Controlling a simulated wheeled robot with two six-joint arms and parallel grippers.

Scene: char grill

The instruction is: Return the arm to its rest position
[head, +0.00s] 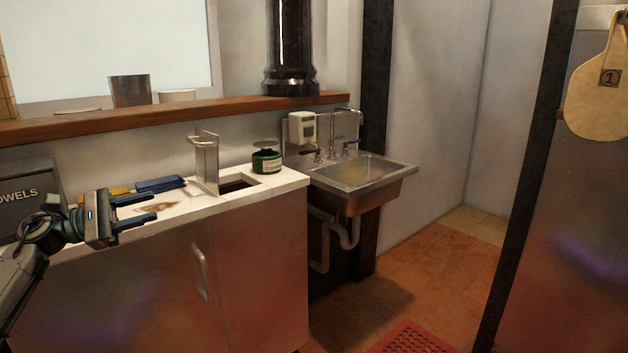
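My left gripper (140,208) is open and empty, its two dark fingers apart and pointing right. It is over the left part of the white counter (285,180), in front of the blue and yellow items lying there. My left arm comes in from the lower left edge and is bent at the wrist. My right arm and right gripper are out of view.
A dark towels box (28,190) stands beside the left arm. A blue item (160,184), an upright metal plate with a handle (205,160) and a green jar (267,160) are on the counter. A steel sink (365,172) is right. Open tiled floor (430,270) lies beyond.

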